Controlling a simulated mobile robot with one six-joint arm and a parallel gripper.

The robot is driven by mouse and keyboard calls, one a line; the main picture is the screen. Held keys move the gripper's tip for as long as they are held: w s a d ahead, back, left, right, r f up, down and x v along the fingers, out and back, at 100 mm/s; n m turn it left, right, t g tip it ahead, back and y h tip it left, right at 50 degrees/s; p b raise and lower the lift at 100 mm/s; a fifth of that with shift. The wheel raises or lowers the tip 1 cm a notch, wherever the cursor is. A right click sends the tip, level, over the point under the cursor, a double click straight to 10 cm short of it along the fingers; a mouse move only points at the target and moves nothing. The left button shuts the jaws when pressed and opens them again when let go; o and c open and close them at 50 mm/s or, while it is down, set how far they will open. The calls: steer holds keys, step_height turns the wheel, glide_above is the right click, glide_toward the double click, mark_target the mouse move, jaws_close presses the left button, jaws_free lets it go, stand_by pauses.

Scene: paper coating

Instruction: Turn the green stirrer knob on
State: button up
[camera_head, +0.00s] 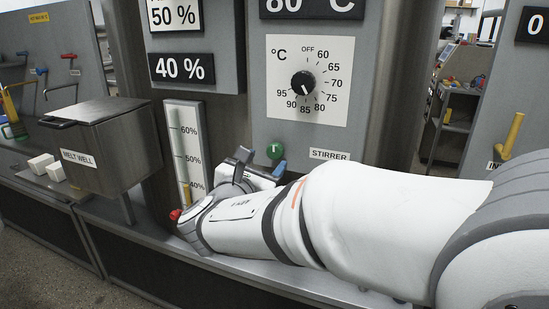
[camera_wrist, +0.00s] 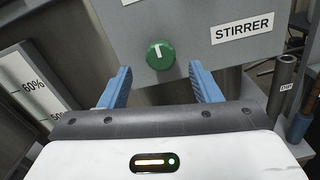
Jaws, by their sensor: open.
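The green stirrer knob (camera_head: 275,151) is a round knob with a white mark, on the grey panel just left of the STIRRER label (camera_head: 329,155). In the wrist view the knob (camera_wrist: 160,55) lies ahead, between the lines of the two blue fingers, with its white mark close to upright. My gripper (camera_wrist: 162,88) is open and empty, with a finger on either side below the knob. The fingers appear apart from the knob. In the head view my arm covers most of the gripper, and only part of it (camera_head: 245,165) shows just below and left of the knob.
A temperature dial (camera_head: 303,82) sits above the knob. A percent gauge (camera_head: 186,150) stands left, with a red knob (camera_head: 175,215) low beside it. A melt well box (camera_head: 105,140) and white blocks (camera_head: 46,167) are farther left. A yellow handle (camera_head: 513,133) is at right.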

mark_target(274, 153)
steer(key=x, duration=0.5)
steer(key=shift+w+d, duration=0.1)
steer(key=shift+w, duration=0.1)
